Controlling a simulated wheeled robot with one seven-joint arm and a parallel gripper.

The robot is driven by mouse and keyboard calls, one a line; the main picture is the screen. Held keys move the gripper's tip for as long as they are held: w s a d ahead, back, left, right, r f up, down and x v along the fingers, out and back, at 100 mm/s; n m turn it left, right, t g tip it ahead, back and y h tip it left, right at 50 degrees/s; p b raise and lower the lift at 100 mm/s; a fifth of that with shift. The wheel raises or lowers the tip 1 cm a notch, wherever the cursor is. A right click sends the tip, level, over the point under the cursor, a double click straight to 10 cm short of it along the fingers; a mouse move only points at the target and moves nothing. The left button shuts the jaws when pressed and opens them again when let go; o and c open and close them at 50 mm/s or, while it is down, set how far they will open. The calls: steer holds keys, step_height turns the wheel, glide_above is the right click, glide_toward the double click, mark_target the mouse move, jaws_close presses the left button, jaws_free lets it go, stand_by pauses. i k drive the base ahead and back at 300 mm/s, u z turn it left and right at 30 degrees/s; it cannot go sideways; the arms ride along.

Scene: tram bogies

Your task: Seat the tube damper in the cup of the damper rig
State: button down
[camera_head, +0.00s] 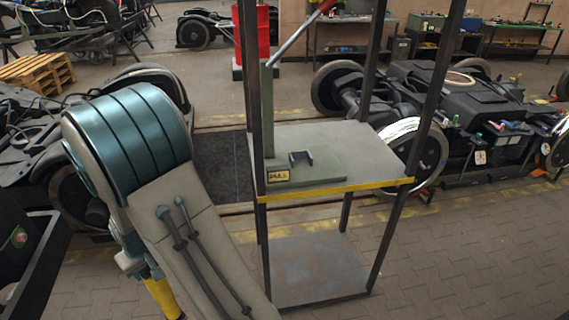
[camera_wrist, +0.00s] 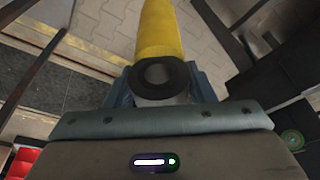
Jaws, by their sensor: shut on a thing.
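The tube damper is a yellow tube (camera_head: 164,297) low in the head view, cut off by the bottom edge and partly behind my arm. In the wrist view the yellow tube (camera_wrist: 160,32) runs up out of the frame, with a dark round eye end (camera_wrist: 155,74) near me. My gripper (camera_wrist: 160,88) is shut on the damper near this end, a jaw on each side. In the head view my gripper (camera_head: 140,266) is left of the damper rig (camera_head: 345,140), apart from it. A small dark U-shaped bracket (camera_head: 300,158) stands on the rig's green plate (camera_head: 325,171); I cannot tell whether it is the cup.
Dark upright posts (camera_head: 398,235) frame the rig, with a yellow front edge (camera_head: 340,191) and a lower shelf (camera_head: 315,268). A red-tipped lever (camera_head: 298,36) slants above the table. Bogies stand left (camera_head: 70,190) and right (camera_head: 440,95). Paved floor (camera_head: 475,245) is clear front right.

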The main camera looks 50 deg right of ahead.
mark_target(301, 162)
steer(key=z, duration=1.05)
